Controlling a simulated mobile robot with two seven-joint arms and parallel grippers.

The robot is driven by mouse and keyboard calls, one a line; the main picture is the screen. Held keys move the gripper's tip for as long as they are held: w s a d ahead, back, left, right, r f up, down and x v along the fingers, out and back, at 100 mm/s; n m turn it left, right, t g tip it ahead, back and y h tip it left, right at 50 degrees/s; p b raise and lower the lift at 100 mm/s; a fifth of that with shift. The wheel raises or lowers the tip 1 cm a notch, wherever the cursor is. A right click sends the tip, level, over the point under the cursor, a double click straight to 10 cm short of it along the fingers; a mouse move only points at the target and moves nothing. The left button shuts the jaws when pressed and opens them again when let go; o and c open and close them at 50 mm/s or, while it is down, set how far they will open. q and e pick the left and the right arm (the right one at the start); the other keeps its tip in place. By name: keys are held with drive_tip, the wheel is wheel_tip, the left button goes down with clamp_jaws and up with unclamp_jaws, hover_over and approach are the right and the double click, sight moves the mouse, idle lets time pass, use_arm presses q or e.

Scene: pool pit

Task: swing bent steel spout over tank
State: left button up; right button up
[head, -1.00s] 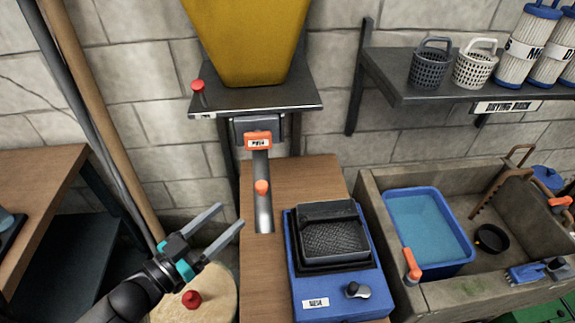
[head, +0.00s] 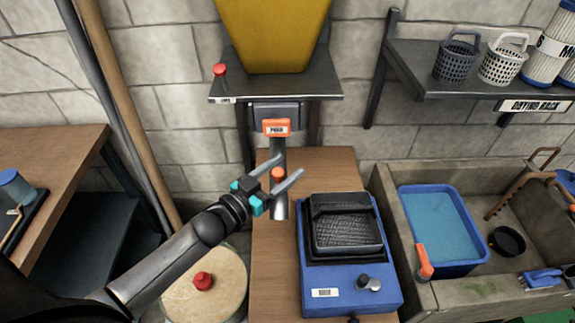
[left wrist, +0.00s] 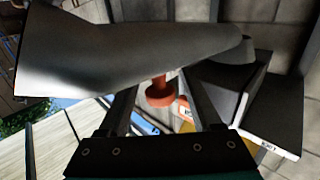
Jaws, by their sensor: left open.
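The bent steel spout (head: 280,208) hangs below the orange-labelled outlet under the yellow hopper (head: 272,35), over the wooden bench. An orange knob (head: 278,174) sits on the spout. My left gripper (head: 289,165) is open with its fingers at the knob, apparently on either side. In the left wrist view the spout (left wrist: 120,50) crosses above the fingers, and the knob (left wrist: 160,92) shows between them; contact cannot be told. A round cream lid (head: 228,293) with a red knob is at lower left; whether this is the tank is unclear. My right gripper is not in view.
A blue device (head: 350,283) with a black tray stands on the bench right of the spout. A stone sink (head: 470,297) with a blue water tub (head: 475,252) is further right. Poles (head: 125,115) lean on the wall at left. A shelf edge (head: 300,97) overhangs the spout.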

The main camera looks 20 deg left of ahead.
use_arm(q)
drive_tip(key=shift+w+d, duration=0.2)
drive_tip(key=shift+w, duration=0.45)
drive_tip(key=shift+c, duration=0.2)
clamp_jaws()
idle(0.9)
